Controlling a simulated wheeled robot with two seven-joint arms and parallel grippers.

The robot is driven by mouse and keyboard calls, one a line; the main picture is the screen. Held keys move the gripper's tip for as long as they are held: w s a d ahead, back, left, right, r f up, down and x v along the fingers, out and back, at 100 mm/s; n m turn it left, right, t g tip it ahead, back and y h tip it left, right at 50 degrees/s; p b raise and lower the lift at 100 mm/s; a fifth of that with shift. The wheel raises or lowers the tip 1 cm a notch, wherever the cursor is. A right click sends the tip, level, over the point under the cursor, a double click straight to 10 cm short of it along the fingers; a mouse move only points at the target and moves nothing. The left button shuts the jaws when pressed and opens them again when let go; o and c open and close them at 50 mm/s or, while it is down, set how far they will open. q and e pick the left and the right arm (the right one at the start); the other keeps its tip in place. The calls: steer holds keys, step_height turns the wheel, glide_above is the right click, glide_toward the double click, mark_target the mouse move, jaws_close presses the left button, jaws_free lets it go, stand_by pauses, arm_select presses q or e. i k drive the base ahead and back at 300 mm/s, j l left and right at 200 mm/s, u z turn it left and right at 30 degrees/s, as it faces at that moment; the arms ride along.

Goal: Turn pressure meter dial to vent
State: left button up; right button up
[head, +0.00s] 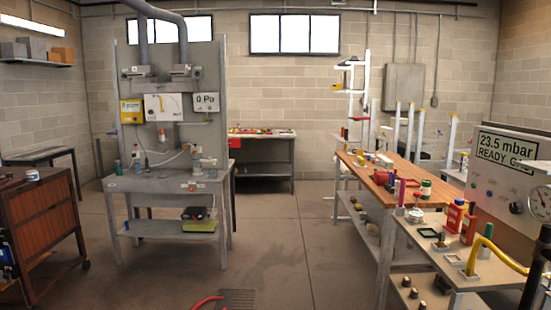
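A light grey box (507,175) at the right edge carries a green display reading "23.5 mbar" and "READY", with a partly unclear last word. A round white gauge (540,204) and small coloured controls show on its front; its right side is cut off. A smaller white meter (206,103) reading "0 Pa" is mounted on the grey panel at the left. Which of the two is the pressure meter, and where its dial points, I cannot tell. Neither of my grippers can be made out in the head view.
A grey workbench (170,184) stands at the left, a wooden cabinet (38,230) at the far left. A wood-topped bench (385,184) and a cluttered stand with a yellow pipe (490,252) are at the right. A red hose (207,301) lies on the otherwise open middle floor.

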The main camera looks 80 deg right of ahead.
mark_target(515, 208)
steer(key=z, duration=4.1)
